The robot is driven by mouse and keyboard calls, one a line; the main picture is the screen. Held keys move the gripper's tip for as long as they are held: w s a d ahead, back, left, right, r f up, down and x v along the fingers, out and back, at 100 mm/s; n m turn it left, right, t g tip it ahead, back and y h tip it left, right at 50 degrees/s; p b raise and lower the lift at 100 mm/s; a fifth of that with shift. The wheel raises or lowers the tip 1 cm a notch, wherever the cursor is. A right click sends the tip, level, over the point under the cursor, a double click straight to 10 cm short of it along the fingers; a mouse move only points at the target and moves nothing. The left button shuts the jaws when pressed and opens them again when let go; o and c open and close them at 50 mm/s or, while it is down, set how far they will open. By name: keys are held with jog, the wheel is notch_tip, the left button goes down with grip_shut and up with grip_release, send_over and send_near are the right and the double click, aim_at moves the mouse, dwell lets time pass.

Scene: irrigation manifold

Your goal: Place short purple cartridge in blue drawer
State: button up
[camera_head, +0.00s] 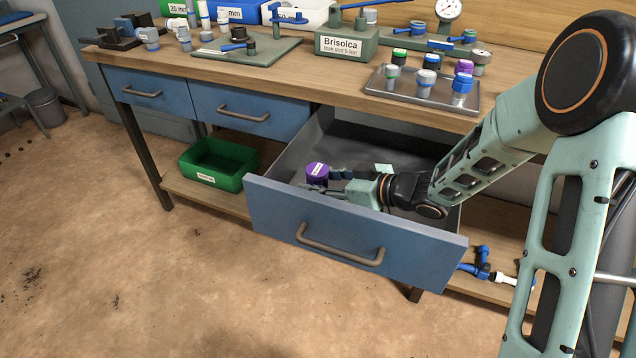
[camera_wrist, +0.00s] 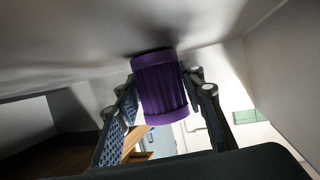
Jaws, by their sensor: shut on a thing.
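The short purple cartridge (camera_head: 317,174) has a white label on its top and is inside the open blue drawer (camera_head: 352,240), toward the drawer's left front part. My gripper (camera_head: 325,180) reaches in from the right and is shut on the cartridge. In the wrist view the ribbed purple cartridge (camera_wrist: 162,90) sits between the two fingers of my gripper (camera_wrist: 160,105), with one finger on each side. One end of it is close to a pale drawer surface; I cannot tell whether it touches.
A metal tray (camera_head: 420,97) with several capped cartridges, one purple-topped, stands on the bench above. A green bin (camera_head: 218,162) is on the lower shelf, left of the drawer. Two other blue drawers (camera_head: 250,110) are closed.

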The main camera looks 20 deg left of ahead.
jog(key=shift+f, duration=0.2)
jog(key=o, duration=1.2)
jog(key=shift+r, duration=0.25)
jog(key=p+v, duration=0.4)
jog(key=v, duration=0.6)
jog(key=shift+s+d+r, duration=0.1)
jog(key=shift+d+r, duration=0.05)
jog(key=shift+d, duration=0.1)
jog(key=shift+s+d+r, duration=0.2)
jog(key=shift+s+d, duration=0.05)
jog(key=shift+d, duration=0.4)
